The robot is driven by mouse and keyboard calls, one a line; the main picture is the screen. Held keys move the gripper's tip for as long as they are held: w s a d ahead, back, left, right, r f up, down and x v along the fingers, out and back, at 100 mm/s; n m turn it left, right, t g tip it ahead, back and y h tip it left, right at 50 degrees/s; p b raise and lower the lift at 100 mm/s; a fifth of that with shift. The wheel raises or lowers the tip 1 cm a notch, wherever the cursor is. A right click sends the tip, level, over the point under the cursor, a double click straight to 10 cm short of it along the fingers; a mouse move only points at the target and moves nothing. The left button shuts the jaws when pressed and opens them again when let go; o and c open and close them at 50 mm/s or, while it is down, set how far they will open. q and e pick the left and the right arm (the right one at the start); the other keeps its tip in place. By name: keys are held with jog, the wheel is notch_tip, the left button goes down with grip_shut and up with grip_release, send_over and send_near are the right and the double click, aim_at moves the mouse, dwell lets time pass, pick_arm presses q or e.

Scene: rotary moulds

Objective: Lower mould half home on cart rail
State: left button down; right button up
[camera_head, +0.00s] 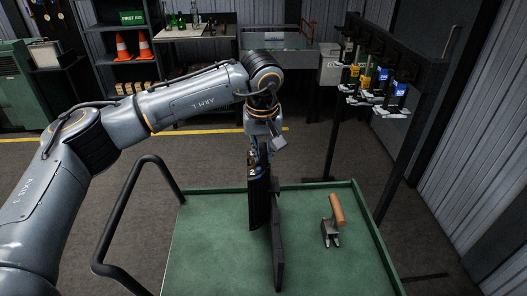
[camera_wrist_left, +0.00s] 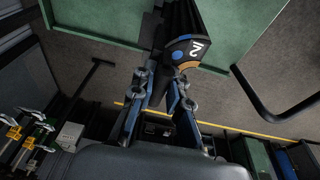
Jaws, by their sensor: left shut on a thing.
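The mould half (camera_head: 259,205), a tall dark piece with a "2" on its end, stands upright at the cart rail (camera_head: 278,245). The rail is a black upright bar along the middle of the green cart (camera_head: 215,240). The mould half touches or nearly touches the rail's left side; I cannot tell if it is fully seated. My left gripper (camera_head: 259,158) is shut on the mould half's upper end. My right gripper is out of view.
A wooden-handled tool (camera_head: 331,222) lies on the cart's right side. The cart's black handle (camera_head: 122,215) is at the left. A black rack (camera_head: 400,95) with clamps stands behind at the right. The cart top left of the rail is clear.

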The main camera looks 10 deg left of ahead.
pick_arm(q)
jog(key=shift+w+f+b, duration=0.1)
jog(key=shift+b, duration=0.2)
dwell(0.4)
jog(key=c, duration=1.3)
grip_release()
jog(key=shift+o, duration=0.4)
jog(key=shift+s+d, duration=0.1)
jog(key=shift+s, duration=0.15)
jog(key=shift+f, duration=0.4)
jog(key=shift+r, duration=0.45)
notch_tip(320, 180, up, 12)
jog(key=s, duration=0.2)
jog(key=shift+s+d+f, duration=0.15)
jog(key=shift+s+f, duration=0.05)
